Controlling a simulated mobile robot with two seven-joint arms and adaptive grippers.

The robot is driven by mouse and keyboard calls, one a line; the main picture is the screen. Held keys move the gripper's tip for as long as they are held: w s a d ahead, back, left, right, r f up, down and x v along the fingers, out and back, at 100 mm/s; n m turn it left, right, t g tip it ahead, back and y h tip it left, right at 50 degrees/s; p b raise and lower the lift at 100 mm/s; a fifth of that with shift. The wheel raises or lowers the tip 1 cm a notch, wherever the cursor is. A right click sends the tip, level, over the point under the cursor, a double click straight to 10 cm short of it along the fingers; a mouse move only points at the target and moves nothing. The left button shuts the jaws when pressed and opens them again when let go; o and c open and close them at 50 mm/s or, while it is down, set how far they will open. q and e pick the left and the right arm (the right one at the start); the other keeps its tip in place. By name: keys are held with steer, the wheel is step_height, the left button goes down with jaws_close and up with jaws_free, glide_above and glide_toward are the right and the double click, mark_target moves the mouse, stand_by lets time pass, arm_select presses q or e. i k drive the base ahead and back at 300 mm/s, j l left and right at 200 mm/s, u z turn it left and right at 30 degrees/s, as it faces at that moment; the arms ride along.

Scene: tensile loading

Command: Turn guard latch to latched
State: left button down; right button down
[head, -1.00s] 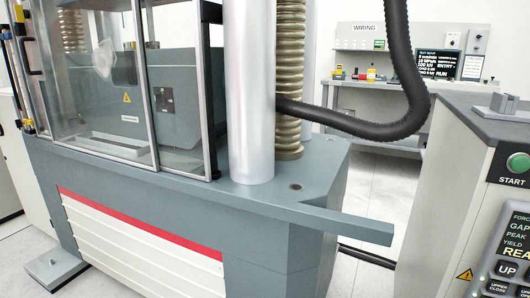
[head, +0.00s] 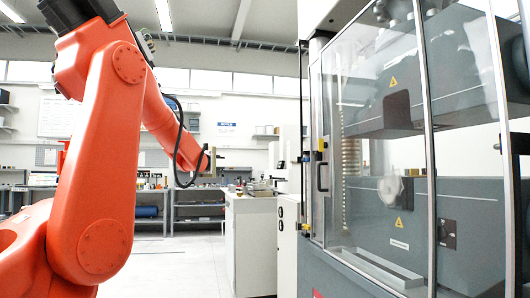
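The clear guard (head: 375,150) of the testing machine fills the right of the head view, and its framed panels look shut. A black door handle (head: 319,176) runs down its left edge. Small yellow and black parts (head: 320,146) sit just above the handle; one may be the guard latch, but its position is too small to read. My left arm (head: 110,150), orange, comes in from the left. Its gripper (head: 212,161) is small, well left of the handle and apart from the guard; its fingers cannot be made out. My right gripper is out of view.
A white cabinet (head: 252,245) stands between my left arm and the machine. Shelves and a workbench (head: 198,210) line the back wall. Grey test heads (head: 455,90) are behind the guard panels. Open floor (head: 180,265) lies left of the cabinet.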

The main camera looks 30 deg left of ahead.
mark_target(322, 145)
steer(key=u, duration=0.7)
steer(key=z, duration=0.3)
steer(key=i+j+z, duration=0.15)
steer(key=z, duration=0.15)
steer(key=i+j+z, duration=0.1)
steer(key=j+z, duration=0.15)
steer(key=j, duration=0.2)
steer(key=i+j+z, duration=0.1)
steer(key=j+z, duration=0.2)
steer(key=i+j+z, duration=0.15)
steer(key=j, duration=0.4)
steer(key=j+z, duration=0.1)
steer(key=j, duration=0.5)
